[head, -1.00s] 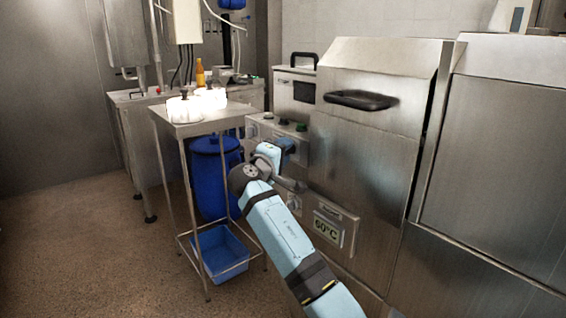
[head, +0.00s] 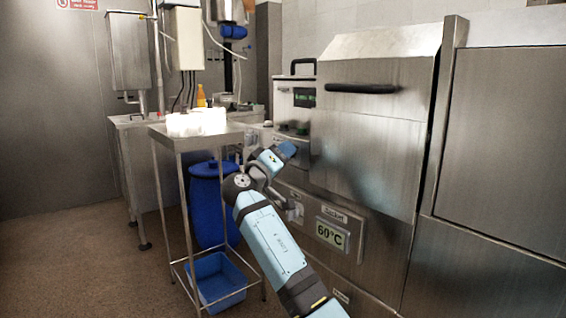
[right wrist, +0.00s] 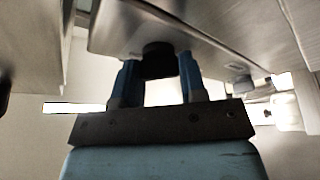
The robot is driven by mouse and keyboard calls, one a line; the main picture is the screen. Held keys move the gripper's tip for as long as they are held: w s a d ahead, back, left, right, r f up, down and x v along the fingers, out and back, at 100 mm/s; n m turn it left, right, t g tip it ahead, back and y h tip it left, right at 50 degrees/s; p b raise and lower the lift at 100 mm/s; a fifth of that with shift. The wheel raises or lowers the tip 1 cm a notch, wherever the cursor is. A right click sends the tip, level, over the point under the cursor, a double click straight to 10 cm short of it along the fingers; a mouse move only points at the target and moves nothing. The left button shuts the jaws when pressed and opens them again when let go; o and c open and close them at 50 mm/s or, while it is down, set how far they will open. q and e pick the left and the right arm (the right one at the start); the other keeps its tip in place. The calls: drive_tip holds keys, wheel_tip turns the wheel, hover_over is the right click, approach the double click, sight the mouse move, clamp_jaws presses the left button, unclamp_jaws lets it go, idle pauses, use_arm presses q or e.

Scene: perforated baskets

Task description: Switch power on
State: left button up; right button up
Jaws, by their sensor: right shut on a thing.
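The steel machine (head: 360,150) has a side panel with a dark display (head: 304,97) showing green marks and green-topped controls (head: 290,130) below it. My right gripper (head: 286,150) is at the machine's lower control panel and hides what it holds in the head view. In the right wrist view its blue fingers (right wrist: 156,82) stand on both sides of a black knob (right wrist: 158,60) on the steel panel and are shut on it. Any marking on the knob is not readable. My left gripper is not in view.
A 60°C display (head: 331,235) is on the machine's lower front. A steel trolley (head: 168,139) with white items on top stands to the left. A blue barrel (head: 208,200) and a blue tub (head: 215,284) are by it. The floor at left is clear.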

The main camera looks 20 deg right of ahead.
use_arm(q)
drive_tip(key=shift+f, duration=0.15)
use_arm(e)
drive_tip(key=o, duration=0.9)
use_arm(q)
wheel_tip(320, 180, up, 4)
drive_tip(key=p, duration=0.1)
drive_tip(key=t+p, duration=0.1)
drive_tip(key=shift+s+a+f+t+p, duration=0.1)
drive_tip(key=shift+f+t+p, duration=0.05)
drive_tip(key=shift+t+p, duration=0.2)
use_arm(e)
drive_tip(key=v, duration=1.4)
